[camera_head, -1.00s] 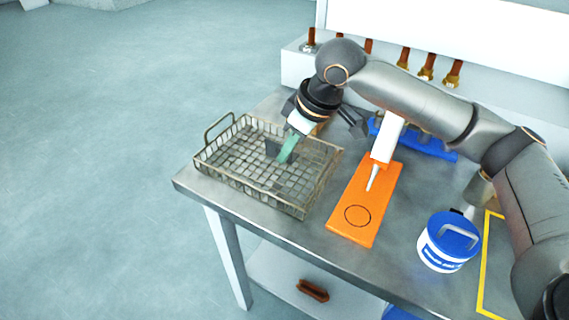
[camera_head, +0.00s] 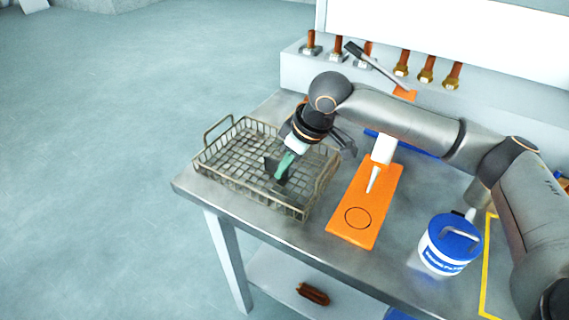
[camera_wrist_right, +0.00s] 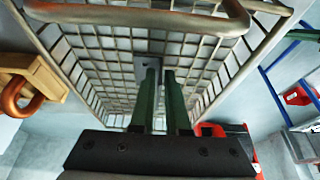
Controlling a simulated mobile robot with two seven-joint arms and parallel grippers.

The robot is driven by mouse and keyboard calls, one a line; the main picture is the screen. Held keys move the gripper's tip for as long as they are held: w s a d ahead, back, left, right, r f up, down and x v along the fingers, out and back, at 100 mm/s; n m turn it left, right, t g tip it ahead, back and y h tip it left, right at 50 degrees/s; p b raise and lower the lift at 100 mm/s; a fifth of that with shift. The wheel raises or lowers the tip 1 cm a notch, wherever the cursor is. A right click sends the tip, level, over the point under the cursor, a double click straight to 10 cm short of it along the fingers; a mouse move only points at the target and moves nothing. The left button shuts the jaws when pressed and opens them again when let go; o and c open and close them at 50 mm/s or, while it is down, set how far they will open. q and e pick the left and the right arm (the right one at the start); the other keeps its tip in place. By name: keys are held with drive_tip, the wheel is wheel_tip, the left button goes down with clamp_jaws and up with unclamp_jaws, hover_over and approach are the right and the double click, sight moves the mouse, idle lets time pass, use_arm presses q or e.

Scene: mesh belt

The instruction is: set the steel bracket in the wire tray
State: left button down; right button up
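The wire tray (camera_head: 206,174), a mesh basket with raised end handles, sits at the table's left side. My right gripper (camera_head: 285,165) reaches down into its right half, with green fingers. The steel bracket (camera_head: 271,166) is a small dark grey piece at the fingertips, inside the tray's walls. In the right wrist view the fingers (camera_wrist_right: 160,75) are close together, and the bracket (camera_wrist_right: 146,64) shows as a grey plate with a hole at their tips, over the mesh. Whether it touches the tray floor is hard to tell. My left gripper is not in view.
An orange board (camera_head: 352,228) with a drawn circle lies right of the tray, a white nozzle tube (camera_head: 383,150) above it. A blue-lidded tub (camera_head: 448,243) stands further right, near yellow tape (camera_head: 487,262). Several brass fittings (camera_head: 426,70) line the back ledge.

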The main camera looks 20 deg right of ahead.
drive_tip(key=shift+o, duration=1.4)
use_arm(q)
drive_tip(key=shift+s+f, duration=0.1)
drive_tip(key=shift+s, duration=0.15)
